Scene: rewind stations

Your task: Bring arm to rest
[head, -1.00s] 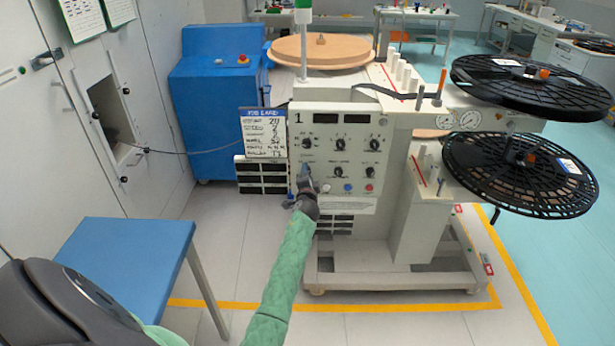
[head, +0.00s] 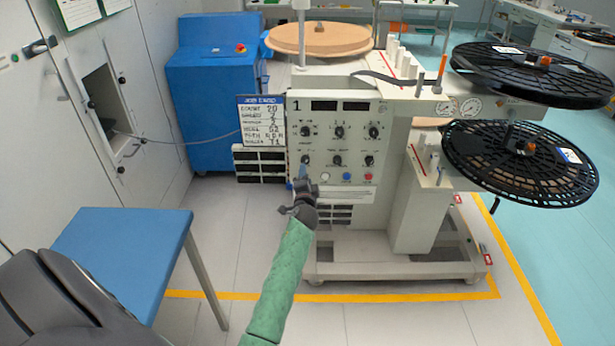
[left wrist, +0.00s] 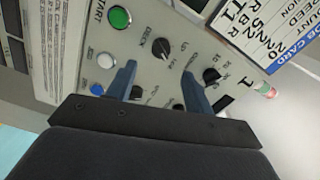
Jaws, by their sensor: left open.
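My left gripper (head: 303,174) is open and empty, in front of the control panel (head: 382,108) of the rewind station. In the head view its blue fingers overlap the panel's lower left, close to a black knob there. In the left wrist view the two blue fingers (left wrist: 158,85) stand apart, with panel face and black knobs (left wrist: 161,48) showing between and around them. I cannot tell whether a fingertip touches the panel. A green button (left wrist: 119,17), a white button (left wrist: 106,62) and a blue button (left wrist: 97,89) show there too. My right gripper is in neither view.
A blue-topped table (head: 125,240) stands at the lower left. A job card (head: 261,122) hangs at the panel's left edge. Black reels (head: 520,165) stick out on the right. A blue cabinet (head: 213,100) stands behind. Floor between table and station is clear.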

